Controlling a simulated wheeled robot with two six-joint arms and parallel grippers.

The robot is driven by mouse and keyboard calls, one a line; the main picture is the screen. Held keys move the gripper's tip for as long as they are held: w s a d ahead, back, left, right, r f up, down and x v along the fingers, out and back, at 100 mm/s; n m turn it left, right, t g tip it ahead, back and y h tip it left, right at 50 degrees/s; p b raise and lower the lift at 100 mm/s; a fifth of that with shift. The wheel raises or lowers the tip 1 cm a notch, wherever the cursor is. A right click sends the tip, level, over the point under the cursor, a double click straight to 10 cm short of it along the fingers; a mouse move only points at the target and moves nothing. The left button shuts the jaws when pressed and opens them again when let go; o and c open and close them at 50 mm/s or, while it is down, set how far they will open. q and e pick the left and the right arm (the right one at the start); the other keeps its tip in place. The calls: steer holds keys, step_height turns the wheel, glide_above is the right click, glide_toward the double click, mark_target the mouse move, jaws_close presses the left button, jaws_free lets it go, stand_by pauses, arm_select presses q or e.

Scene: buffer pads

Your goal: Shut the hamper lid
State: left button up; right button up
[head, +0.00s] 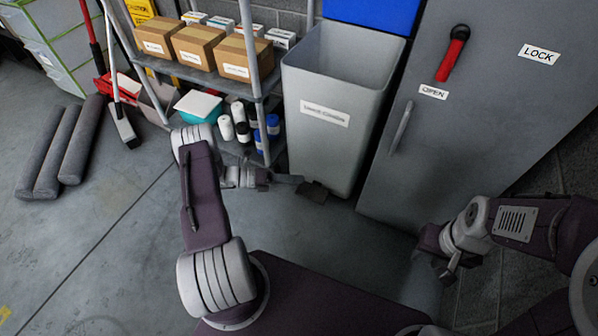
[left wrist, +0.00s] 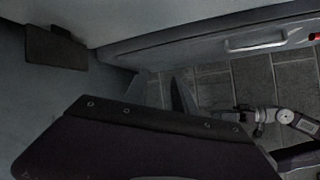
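The grey hamper (head: 330,112) stands upright on the floor with its top open and a white label on its front. A blue panel (head: 372,14) rises behind its rim; I cannot tell whether it is the raised lid. A dark pedal (head: 314,191) sticks out at the hamper's foot and also shows in the left wrist view (left wrist: 55,47). My left gripper (head: 290,180) is low beside the pedal; I cannot tell if they touch. Its two fingers stand apart and empty in the left wrist view (left wrist: 160,92). My right gripper (head: 444,268) hangs near the cabinet's foot, holding nothing visible.
A grey cabinet (head: 478,110) with a red lever (head: 453,54) stands right of the hamper. A shelf rack (head: 262,85) with cardboard boxes and bottles stands left. Grey rolls (head: 62,150) lie on the floor at far left. The floor between them and my left arm is clear.

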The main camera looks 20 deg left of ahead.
arm_select(q)
steer(key=d+r+m, duration=0.1)
steer(key=d+r+m+g, duration=0.1)
steer(key=r, duration=0.1)
steer(key=r+m+g+p, duration=0.1)
steer(key=shift+s+d+r, duration=0.1)
steer(key=shift+d+r, duration=0.25)
steer(key=shift+d, duration=0.05)
